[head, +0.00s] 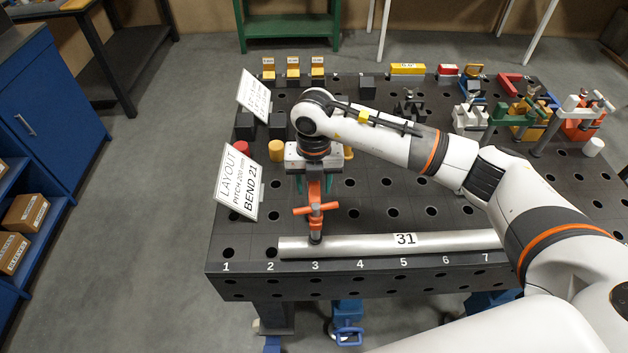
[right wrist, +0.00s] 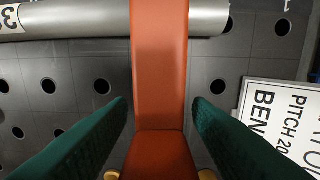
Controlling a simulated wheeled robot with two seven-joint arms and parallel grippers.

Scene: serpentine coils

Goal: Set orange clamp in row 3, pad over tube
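The orange clamp (head: 316,190) stands upright at row 3 on the dark perforated table (head: 340,284). Its T-handle and spindle face the front, and its pad end sits over the grey tube (head: 460,241), seemingly touching it. The tube, labelled 31, lies along the front edge, from near row 2 to beyond row 7, where my arm hides it. My right gripper (head: 314,186) is above and around the clamp. In the right wrist view its green fingers (right wrist: 160,112) stand either side of the orange bar, with thin gaps showing. The clamp's foot is hidden. My left gripper is not in view.
Two layout signs (head: 238,183) (head: 254,97) stand at the table's left edge. Red (head: 242,147) and yellow (head: 276,150) cylinders are behind the clamp. Several other clamps, including an orange one (head: 582,115), crowd the right rear. The surface just behind the tube is mostly clear.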

